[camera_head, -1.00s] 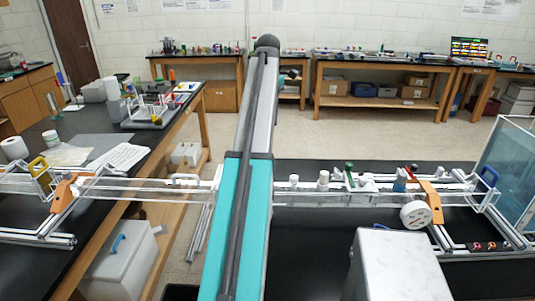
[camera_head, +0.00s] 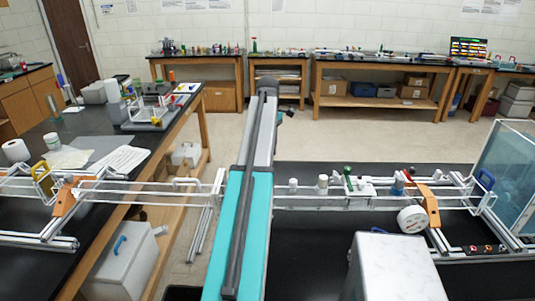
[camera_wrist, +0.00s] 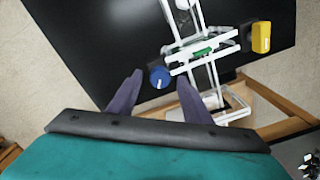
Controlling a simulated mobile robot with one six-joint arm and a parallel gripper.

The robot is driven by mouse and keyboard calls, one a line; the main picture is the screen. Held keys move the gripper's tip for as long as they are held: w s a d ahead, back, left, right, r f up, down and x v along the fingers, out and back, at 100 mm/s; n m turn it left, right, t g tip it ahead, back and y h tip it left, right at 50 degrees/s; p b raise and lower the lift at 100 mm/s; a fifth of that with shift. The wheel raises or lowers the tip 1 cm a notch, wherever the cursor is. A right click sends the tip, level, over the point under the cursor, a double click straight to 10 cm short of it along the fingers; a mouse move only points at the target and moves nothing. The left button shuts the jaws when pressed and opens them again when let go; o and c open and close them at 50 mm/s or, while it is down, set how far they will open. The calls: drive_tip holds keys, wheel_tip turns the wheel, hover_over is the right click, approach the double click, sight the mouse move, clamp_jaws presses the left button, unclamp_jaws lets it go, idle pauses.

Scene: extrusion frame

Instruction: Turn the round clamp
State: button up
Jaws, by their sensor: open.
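A round blue knob (camera_wrist: 160,77) with a pale mark on its face sits beside the white frame (camera_wrist: 203,50) in the wrist view. My gripper (camera_wrist: 159,74) is open, with its two dark purple fingers apart. The knob appears between the fingertips in the picture; nothing is visibly gripped, and I cannot tell the distance to it. In the head view, a white round disc (camera_head: 411,219) hangs at the front of the right-hand frame. I cannot tell which round part is the clamp. My gripper is hidden behind my arm in the head view.
A yellow block (camera_wrist: 261,37) and a green piece (camera_wrist: 203,51) sit on the frame near the knob. In the head view, a white box (camera_head: 398,265) stands in front right, and a clear tank (camera_head: 508,165) is at the far right. Open floor lies behind.

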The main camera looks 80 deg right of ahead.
drive_tip(key=shift+f, duration=0.75)
drive_tip(key=shift+c, duration=0.6)
drive_tip(key=c, duration=1)
drive_tip(key=shift+o, duration=0.2)
drive_tip(key=shift+m, duration=3.1)
drive_tip(key=o, duration=1.1)
